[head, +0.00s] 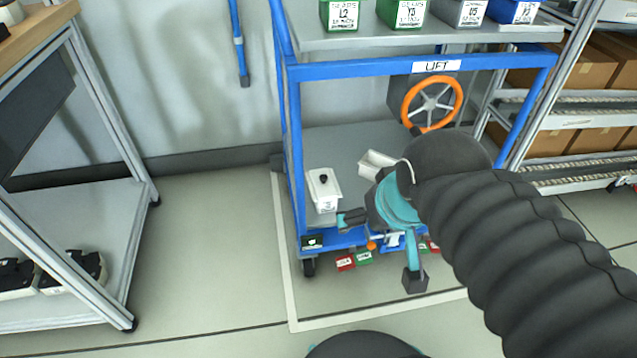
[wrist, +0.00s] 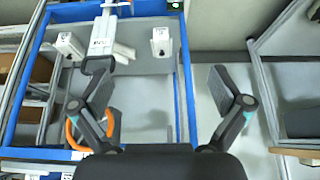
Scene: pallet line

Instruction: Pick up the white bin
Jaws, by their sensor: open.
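A white bin (head: 323,190) with a black knob on its lid and a label on its front stands on the lower deck of the blue cart, at the left side. It also shows in the wrist view (wrist: 161,43), at the upper right of the cart. A second white container (head: 377,162) stands to its right, partly hidden by my arm. My gripper (head: 382,248) is open and empty, above the cart's near edge and to the right of the knobbed bin.
The cart's blue frame (head: 293,150) and upper shelf (head: 345,42), carrying several labelled bins, surround the deck. An orange handwheel (head: 432,103) hangs at the right under the LIFT sign. A grey rack (head: 110,130) stands left. Floor between rack and cart is clear.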

